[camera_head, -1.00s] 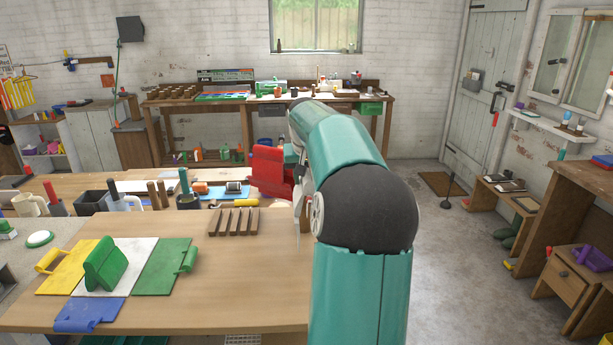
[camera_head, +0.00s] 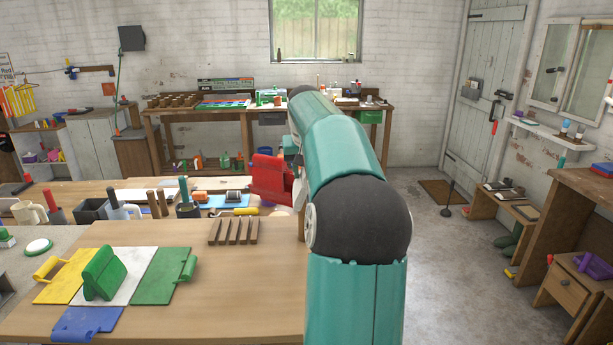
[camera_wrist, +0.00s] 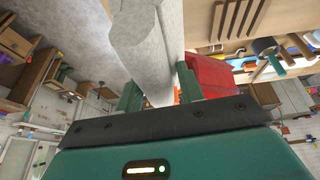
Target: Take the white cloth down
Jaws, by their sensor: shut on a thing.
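The white cloth (camera_wrist: 148,40) fills the upper middle of the wrist view as a pale, greyish-white folded length. My gripper (camera_wrist: 160,90) is shut on it, with one green finger on each side. The cloth runs from between the fingers up to the top of the picture, so its far end is out of sight. In the head view my teal arm reaches forward over the right end of the near workbench, and it hides my gripper. I cannot clearly make out the cloth there.
A red block-like object (camera_head: 270,176) stands at the workbench (camera_head: 210,290) edge, left of my arm; red also shows right beside my gripper in the wrist view (camera_wrist: 210,78). Coloured panels and brown strips (camera_head: 234,231) lie on the bench.

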